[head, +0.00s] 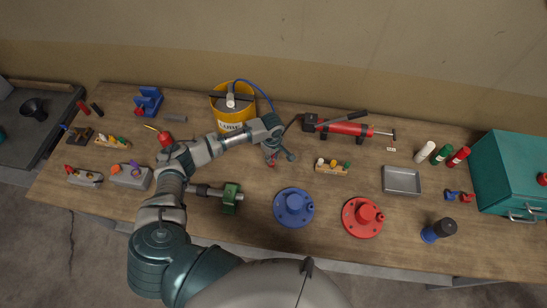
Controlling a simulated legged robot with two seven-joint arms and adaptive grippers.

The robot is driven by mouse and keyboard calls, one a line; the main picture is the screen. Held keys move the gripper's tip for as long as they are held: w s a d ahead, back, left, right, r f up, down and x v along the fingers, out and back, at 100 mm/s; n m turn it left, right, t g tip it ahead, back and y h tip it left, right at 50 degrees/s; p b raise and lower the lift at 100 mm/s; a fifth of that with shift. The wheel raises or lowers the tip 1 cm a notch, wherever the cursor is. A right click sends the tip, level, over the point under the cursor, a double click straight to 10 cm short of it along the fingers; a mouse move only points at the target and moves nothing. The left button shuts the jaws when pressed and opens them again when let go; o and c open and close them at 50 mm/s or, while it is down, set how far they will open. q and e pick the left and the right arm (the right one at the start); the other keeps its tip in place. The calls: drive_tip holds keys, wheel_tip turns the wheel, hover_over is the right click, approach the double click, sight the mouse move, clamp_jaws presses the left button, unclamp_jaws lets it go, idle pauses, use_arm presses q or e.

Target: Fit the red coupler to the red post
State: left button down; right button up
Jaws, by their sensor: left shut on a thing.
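The red post (365,213) stands up from a round red base (352,227) on the right half of the table, near the front. My left gripper (272,150) is over the middle of the table, left of and behind the red post. It is shut on a small red piece (274,162), which appears to be the red coupler. The fingers hide part of it. The coupler is apart from the post. A small blue end piece (291,157) shows beside the gripper. My right gripper is not in view.
A blue post (294,201) on a blue base stands left of the red one. Behind are a yellow bucket (232,113) with a blue hose and a red hand pump (345,128). A block of small bottles (332,168) and a grey tray (401,181) lie nearby.

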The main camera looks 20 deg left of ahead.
use_arm(q)
drive_tip(key=shift+s+a, duration=0.1)
drive_tip(key=shift+d, duration=0.6)
drive_tip(key=shift+a+f, duration=0.15)
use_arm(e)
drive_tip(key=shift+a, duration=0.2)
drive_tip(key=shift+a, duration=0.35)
use_arm(q)
drive_tip(key=shift+r, duration=0.3)
drive_tip(key=shift+a, duration=0.15)
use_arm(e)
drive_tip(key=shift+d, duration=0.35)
use_arm(q)
drive_tip(key=shift+f, duration=0.9)
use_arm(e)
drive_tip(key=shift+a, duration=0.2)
